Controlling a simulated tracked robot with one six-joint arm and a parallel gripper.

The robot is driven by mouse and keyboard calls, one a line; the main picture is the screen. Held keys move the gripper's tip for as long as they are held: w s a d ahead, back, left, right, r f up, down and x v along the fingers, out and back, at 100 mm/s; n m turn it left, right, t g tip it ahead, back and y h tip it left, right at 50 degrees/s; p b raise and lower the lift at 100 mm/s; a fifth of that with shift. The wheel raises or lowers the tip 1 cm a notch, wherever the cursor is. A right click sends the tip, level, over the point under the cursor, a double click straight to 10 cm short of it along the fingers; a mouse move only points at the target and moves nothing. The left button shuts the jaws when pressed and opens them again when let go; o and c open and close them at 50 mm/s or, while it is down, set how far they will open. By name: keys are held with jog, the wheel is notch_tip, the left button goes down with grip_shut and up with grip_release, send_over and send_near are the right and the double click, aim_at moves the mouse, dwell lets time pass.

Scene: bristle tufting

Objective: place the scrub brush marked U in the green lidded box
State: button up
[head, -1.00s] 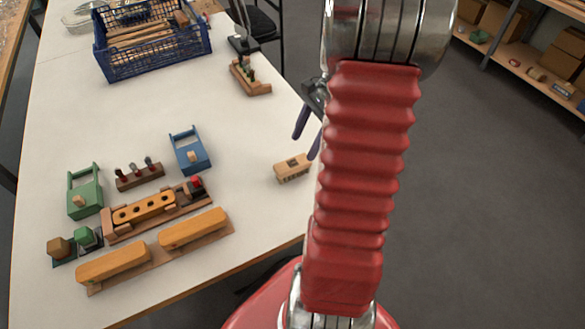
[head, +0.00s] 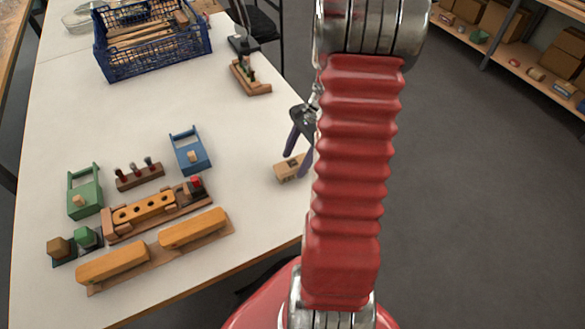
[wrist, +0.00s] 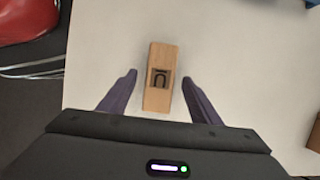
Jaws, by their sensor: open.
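The scrub brush (head: 286,170) is a light wooden block on the white table near its right edge. In the wrist view the scrub brush (wrist: 158,97) shows a dark U-like mark on its top, which appears upside down. My gripper (head: 295,164) is open above the brush. In the wrist view the fingers of my gripper (wrist: 160,76) stand apart on both sides of the brush, with gaps between. The green box (head: 85,200) stands at the left of the table, with a wooden knob and a raised frame at its back. My arm hides part of the table's right edge.
A similar blue box (head: 190,152) stands right of the green one. A blue crate (head: 155,58) is at the back. The table's middle is clear.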

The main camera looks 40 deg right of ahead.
aim_at(294, 162)
jog(key=shift+x, duration=0.9)
jog(key=shift+f, duration=0.25)
dwell(0.4)
jog(key=shift+c, duration=0.2)
jog(key=c, duration=1.3)
jog(key=shift+o, duration=0.2)
jog(key=shift+r, duration=0.1)
notch_tip(294, 162, up, 10)
jog(key=shift+r, duration=0.2)
